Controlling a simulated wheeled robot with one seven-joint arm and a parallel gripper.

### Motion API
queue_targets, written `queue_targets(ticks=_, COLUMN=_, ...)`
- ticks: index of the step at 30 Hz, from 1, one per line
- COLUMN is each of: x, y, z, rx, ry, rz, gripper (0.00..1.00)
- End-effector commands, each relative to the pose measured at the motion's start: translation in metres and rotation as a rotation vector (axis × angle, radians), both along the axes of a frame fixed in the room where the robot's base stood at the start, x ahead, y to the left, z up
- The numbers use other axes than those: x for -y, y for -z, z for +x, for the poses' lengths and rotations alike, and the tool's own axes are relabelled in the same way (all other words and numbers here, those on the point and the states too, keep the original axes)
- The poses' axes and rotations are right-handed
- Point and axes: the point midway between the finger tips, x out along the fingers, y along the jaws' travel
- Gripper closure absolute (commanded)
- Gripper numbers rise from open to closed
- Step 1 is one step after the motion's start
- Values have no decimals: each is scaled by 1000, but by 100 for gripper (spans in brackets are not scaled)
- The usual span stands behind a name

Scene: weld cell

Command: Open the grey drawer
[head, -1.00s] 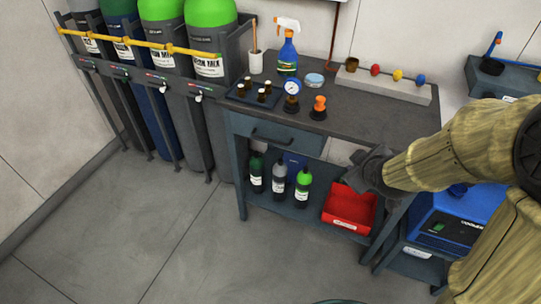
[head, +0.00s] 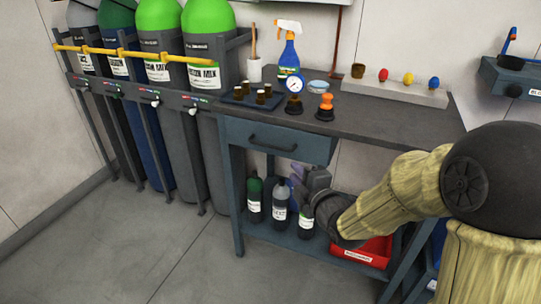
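The grey drawer (head: 291,141) sits under the left part of the dark workbench top and looks shut, its front flush with the frame. Its dark bar handle (head: 271,145) runs across the front. My gripper (head: 301,178) is below and to the right of the handle, apart from it, in front of the lower shelf. The fingers are small, dark and partly turned away, so I cannot tell whether they are open or shut. My arm and gripper hide part of a green-capped bottle and the red bin.
Bottles (head: 254,200) and a red bin (head: 368,250) stand on the lower shelf. A gauge (head: 294,87), spray bottle (head: 289,50) and small tray (head: 252,96) are on the bench top. Gas cylinders (head: 209,110) stand at left. The floor in front is clear.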

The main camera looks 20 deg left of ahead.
Motion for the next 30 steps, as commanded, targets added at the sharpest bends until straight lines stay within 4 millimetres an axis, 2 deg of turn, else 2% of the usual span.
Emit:
queue_targets(ticks=11, x=-5, y=1, z=5, rx=-4, ry=0, rz=0, gripper=80)
queue_targets(ticks=30, x=-70, y=16, z=80, rx=-4, ry=0, rz=2, gripper=80)
